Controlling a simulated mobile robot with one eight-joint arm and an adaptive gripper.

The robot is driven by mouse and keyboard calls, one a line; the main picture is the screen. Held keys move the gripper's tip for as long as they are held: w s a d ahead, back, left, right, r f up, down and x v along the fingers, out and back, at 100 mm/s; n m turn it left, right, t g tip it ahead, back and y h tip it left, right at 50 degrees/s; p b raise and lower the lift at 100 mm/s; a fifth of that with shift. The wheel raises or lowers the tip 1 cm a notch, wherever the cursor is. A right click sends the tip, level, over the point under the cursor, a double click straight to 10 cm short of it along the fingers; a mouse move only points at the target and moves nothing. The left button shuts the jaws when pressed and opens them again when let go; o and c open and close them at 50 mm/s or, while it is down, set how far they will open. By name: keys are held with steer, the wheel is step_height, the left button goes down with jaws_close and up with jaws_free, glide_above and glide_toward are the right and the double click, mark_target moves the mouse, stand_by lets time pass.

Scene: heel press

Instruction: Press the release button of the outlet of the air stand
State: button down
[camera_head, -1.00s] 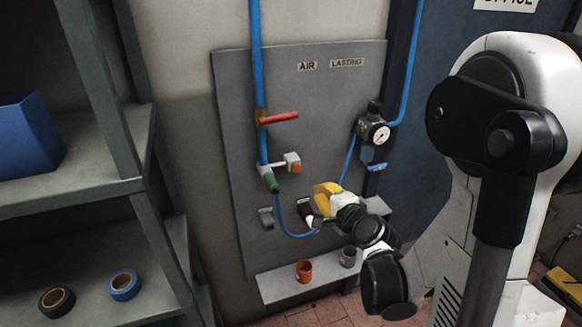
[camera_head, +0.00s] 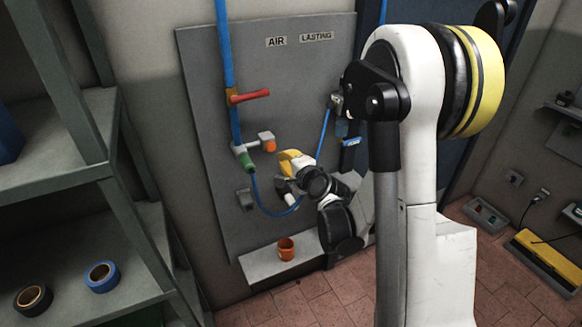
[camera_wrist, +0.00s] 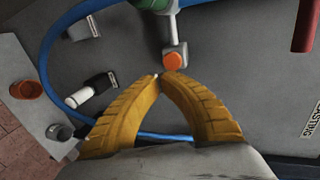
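An orange button (camera_head: 270,147) sits on a small light grey block (camera_head: 265,136) beside the green coupling (camera_head: 243,157) of the air outlet on the grey panel. In the wrist view the orange button (camera_wrist: 173,60) is just beyond my yellow fingertips. My gripper (camera_wrist: 165,75) is shut, its two fingertips together with nothing seen between them. The tips look close to the button; I cannot tell whether they touch it. In the head view my gripper (camera_head: 289,158) is right of and a little below the button. Blue hose (camera_wrist: 50,50) runs from the coupling and passes behind my fingers.
A red valve handle (camera_head: 249,96) is above the outlet. A black holder with a white piece (camera_wrist: 97,88) and a grey holder (camera_wrist: 82,28) are on the panel. An orange cup (camera_head: 286,249) and a grey cup (camera_wrist: 60,132) stand on the ledge below. Shelves (camera_head: 80,180) are at left.

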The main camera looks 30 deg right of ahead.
mark_target(274, 148)
steer(key=shift+r+b+x, duration=0.1)
steer(key=shift+r+x, duration=0.1)
steer(key=shift+x, duration=0.6)
steer(key=shift+r+b+x, duration=0.15)
steer(key=shift+x, duration=0.65)
steer(key=shift+r+b+x, duration=0.1)
steer(key=shift+r+x, duration=0.1)
steer(key=shift+x, duration=0.65)
steer(key=shift+w, duration=0.15)
steer(key=shift+w, duration=1)
